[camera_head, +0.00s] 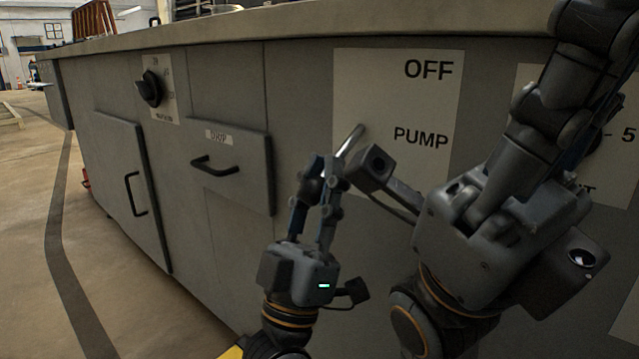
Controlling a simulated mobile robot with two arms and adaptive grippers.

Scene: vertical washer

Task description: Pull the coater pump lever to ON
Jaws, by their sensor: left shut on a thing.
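The pump lever (351,140) is a short pale metal rod. It stands tilted in front of a light panel (395,90) marked OFF at the top and PUMP lower down. My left gripper (327,168) reaches up from below and is shut on the lever's lower end. The lever end between its fingers is hidden. No ON mark shows; the lower part of the panel is partly covered by my arms. My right gripper (590,50) is large and close on the right, pointing up, with its tips cut off or hard to make out.
The grey cabinet front has a black knob (151,88), a drawer handle (214,165) and a door handle (134,194) to the left. A second labelled panel (527,78) is partly behind my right arm. The countertop (300,24) overhangs above. Open floor (25,220) lies left.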

